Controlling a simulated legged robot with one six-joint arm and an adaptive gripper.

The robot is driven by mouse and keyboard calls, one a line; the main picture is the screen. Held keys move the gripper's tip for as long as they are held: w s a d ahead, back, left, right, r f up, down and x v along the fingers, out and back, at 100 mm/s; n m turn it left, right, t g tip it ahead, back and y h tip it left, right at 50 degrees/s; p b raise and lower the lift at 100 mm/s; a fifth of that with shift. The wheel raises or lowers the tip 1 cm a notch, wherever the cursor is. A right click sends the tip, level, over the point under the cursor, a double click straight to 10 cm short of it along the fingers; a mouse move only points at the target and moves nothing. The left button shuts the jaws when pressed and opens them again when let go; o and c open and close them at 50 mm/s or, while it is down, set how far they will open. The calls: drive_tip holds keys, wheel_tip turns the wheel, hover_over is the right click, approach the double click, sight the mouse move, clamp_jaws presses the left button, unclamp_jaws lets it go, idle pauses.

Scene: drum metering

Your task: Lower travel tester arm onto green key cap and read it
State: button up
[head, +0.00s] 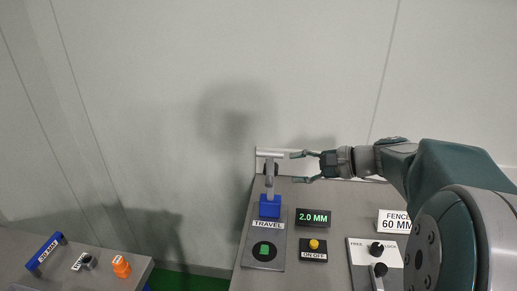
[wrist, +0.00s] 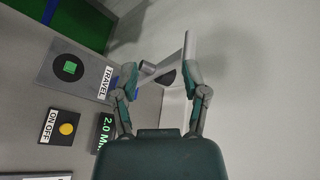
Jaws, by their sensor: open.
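The travel tester has a blue base block (head: 269,206) with its grey arm (head: 269,176) standing raised and a crossbar on top. The tester arm also shows in the wrist view (wrist: 165,68). The green key cap (head: 264,249) sits on a black disc in the plate in front of the block, uncovered; it also shows in the wrist view (wrist: 70,67). The display (head: 313,217) reads 2.0 MM. My gripper (head: 295,168) is open, just right of the raised arm. In the wrist view my fingers (wrist: 158,72) lie on either side of it; contact cannot be told.
A yellow ON/OFF button (head: 314,244) is right of the plate. A panel with black knobs (head: 376,249) and a FENCE 60 MM sign (head: 395,220) stand farther right. A wall is behind.

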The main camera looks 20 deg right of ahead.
sight(277, 155)
drive_tip(key=w+d+m+t, duration=0.2)
drive_tip(key=d, duration=0.2)
drive_tip(key=shift+y, duration=0.3)
drive_tip(key=x, duration=0.7)
drive_tip(key=r+x, duration=0.1)
drive_tip(key=x, duration=0.3)
drive_tip(key=shift+s+a, duration=0.1)
drive_tip(key=shift+a, duration=0.1)
clamp_jaws()
